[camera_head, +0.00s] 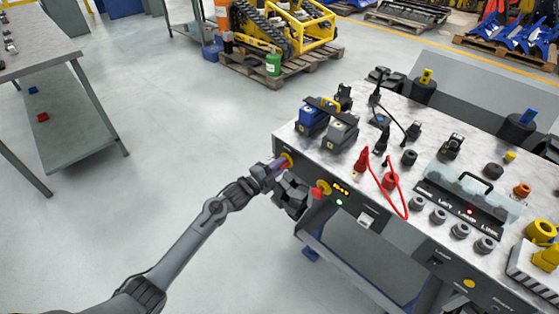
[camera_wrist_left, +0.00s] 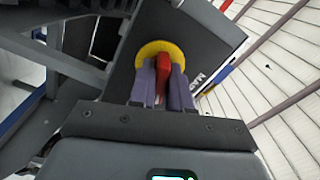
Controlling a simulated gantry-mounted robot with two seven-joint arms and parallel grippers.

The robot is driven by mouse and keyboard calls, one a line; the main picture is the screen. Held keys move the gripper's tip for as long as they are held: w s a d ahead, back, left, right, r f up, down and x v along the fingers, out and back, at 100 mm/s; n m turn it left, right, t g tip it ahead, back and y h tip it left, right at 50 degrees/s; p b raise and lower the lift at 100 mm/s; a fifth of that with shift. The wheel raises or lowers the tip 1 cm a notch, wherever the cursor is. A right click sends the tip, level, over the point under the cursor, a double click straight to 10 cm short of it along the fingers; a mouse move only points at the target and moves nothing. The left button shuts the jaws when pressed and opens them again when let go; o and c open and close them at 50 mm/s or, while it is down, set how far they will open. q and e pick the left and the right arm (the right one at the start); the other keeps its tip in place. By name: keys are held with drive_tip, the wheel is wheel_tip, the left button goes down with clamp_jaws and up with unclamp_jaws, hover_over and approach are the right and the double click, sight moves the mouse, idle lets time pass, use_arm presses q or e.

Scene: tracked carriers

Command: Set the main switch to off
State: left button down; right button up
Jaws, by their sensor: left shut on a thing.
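The main switch has a red handle on a round yellow plate (camera_wrist_left: 155,47), set on a dark panel in the left wrist view. In the head view its yellow plate (camera_head: 288,158) is at the left end of the bench front. My left gripper (camera_head: 274,166) is at it, with its purple fingers on either side of the red handle (camera_wrist_left: 163,68). The fingers are shut on the handle. The handle runs roughly upright in the wrist view, and the fingers hide part of it. White lettering beside the plate is only partly visible. My right gripper is not in view.
A red knob on yellow (camera_head: 322,188) and a lit green lamp (camera_head: 339,202) are right of the switch. The bench top (camera_head: 385,110) holds blue and grey blocks, plugs and a red cable (camera_head: 399,198). Clear floor lies to the left.

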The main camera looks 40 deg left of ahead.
use_arm(q)
drive_tip(key=n+p, duration=0.3)
drive_tip(key=shift+r+n, duration=0.15)
drive_tip(key=shift+n, duration=0.25)
drive_tip(key=n+p, duration=0.2)
drive_tip(key=n, duration=0.1)
drive_tip(key=shift+n+p, duration=0.3)
drive_tip(key=shift+n, duration=0.1)
drive_tip(key=n+p, duration=0.1)
drive_tip(key=n, duration=0.2)
drive_tip(key=shift+p, duration=0.4)
drive_tip(key=shift+f+n+p, duration=0.2)
drive_tip(key=shift+n+p, duration=0.35)
drive_tip(key=shift+n, duration=1.05)
drive_tip(key=c, duration=1.2)
unclamp_jaws()
drive_tip(key=shift+o, duration=0.2)
